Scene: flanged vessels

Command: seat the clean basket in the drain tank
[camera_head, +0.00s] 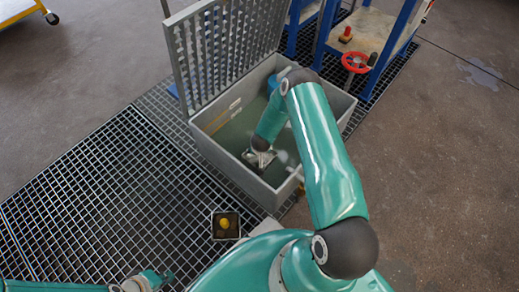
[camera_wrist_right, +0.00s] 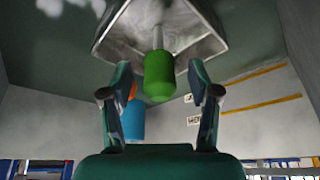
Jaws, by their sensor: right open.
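A grey tank (camera_head: 200,138) with its grate lid (camera_head: 218,50) raised stands at the centre of the head view. My right arm reaches down into it. A metal basket (camera_head: 258,159) is inside, partly hidden by that arm. In the right wrist view the basket (camera_wrist_right: 115,35) has a green handle (camera_wrist_right: 158,78). My right gripper (camera_wrist_right: 158,67) is open, with its fingers on either side of the handle and gaps visible. A dark square basket (camera_head: 216,233) with a yellow knob sits outside the tank. My left gripper (camera_head: 142,283) is low at the left, its jaws unclear.
A blue cylinder (camera_wrist_right: 132,121) with an orange part stands inside the tank, partly behind a finger. A blue-framed bench (camera_head: 390,50) with a red handwheel (camera_head: 356,62) stands at the back right. The floor grating (camera_head: 90,190) left of the tank is clear.

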